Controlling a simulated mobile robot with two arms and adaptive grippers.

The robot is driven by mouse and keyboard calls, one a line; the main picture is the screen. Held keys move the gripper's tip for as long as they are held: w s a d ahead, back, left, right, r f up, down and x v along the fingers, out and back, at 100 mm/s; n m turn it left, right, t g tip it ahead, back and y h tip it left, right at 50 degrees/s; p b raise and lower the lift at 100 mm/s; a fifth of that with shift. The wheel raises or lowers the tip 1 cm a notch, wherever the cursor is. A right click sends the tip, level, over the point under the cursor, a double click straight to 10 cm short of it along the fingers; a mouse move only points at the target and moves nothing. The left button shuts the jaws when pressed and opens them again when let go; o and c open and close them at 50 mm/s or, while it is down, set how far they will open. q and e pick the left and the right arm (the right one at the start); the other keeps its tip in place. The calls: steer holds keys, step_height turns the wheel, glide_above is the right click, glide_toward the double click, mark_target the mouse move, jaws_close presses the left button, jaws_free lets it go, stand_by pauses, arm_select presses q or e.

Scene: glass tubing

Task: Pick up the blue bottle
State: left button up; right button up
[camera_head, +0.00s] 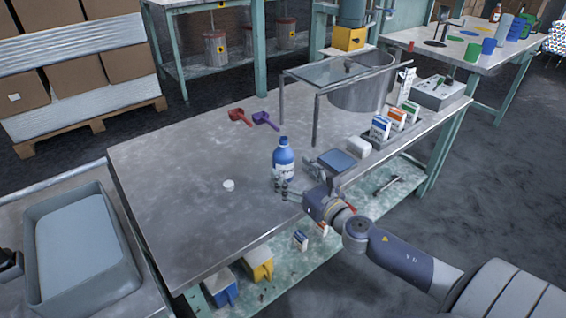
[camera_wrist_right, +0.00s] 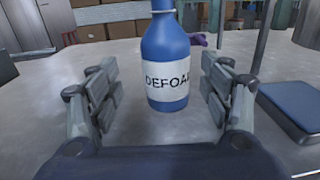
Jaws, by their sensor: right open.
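The blue bottle (camera_head: 284,160) stands upright on the grey metal table (camera_head: 190,165), near the edge on my right arm's side. It has a white label; in the wrist view the bottle (camera_wrist_right: 171,45) shows the letters "DEFOA", and its top is cut off by the frame. My right gripper (camera_head: 294,180) is low over the table at the bottle. In the wrist view its fingers are spread open, one on each side of the bottle, with gaps on both sides. My left gripper is not in view.
A blue-topped device (camera_head: 337,161) stands close beside the gripper, with a white block (camera_head: 359,146) behind it. A small white cap (camera_head: 229,185) and red (camera_head: 239,116) and purple (camera_head: 265,120) scoops lie on the table. A glass-topped stand (camera_head: 335,72) is behind. The table's left part is clear.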

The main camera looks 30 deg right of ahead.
mark_target(290, 167)
steer(key=shift+w+d+r, duration=0.1)
steer(key=shift+w+d, duration=0.1)
steer(key=shift+w, duration=1)
steer(key=shift+w+d, duration=0.2)
steer(key=shift+w, duration=1.55)
steer(key=c, duration=1.2)
